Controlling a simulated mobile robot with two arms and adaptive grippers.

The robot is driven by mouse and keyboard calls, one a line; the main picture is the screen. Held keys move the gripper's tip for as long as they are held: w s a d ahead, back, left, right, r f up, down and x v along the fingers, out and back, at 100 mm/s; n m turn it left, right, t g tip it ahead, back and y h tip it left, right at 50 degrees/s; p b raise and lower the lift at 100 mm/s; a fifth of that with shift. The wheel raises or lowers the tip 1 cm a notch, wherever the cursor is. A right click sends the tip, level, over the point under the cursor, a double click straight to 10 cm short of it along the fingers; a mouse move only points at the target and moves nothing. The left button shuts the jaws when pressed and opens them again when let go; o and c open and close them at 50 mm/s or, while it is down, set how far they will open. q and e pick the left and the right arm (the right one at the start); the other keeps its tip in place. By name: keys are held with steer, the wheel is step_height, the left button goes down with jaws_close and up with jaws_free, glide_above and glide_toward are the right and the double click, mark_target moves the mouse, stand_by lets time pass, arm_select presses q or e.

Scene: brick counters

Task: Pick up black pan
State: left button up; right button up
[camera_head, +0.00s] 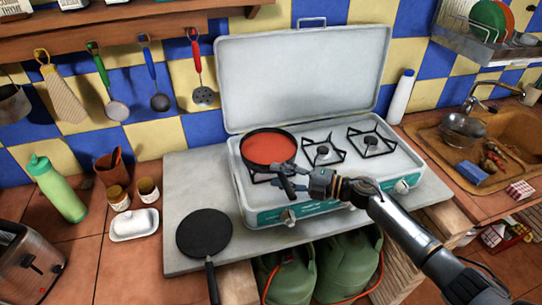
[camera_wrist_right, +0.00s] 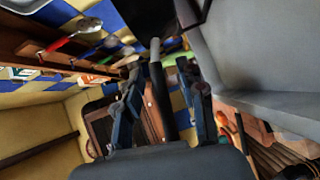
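A black pan (camera_head: 246,160) with a red, sauce-like filling sits on the left burner of the camping stove. Its dark handle points towards the front of the stove. A second, flat black pan (camera_head: 204,232) lies on the grey slab left of the stove, its handle over the front edge. My right gripper (camera_head: 288,183) is at the handle of the red-filled pan. In the right wrist view, the black handle (camera_wrist_right: 158,85) runs between the two fingers, with visible gaps on both sides, so the gripper looks open. My left gripper is not in view.
The stove (camera_head: 240,200) has its lid (camera_head: 305,75) raised behind the burners. Two green gas bottles (camera_head: 345,265) stand below. A white butter dish (camera_head: 134,225), small jars and a green bottle (camera_head: 57,188) stand left. The sink (camera_head: 440,140) is right. Utensils hang on the wall.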

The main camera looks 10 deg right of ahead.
steer(key=shift+d, duration=0.1)
jaws_close()
steer(key=shift+r, duration=0.1)
steer(key=shift+r, duration=0.15)
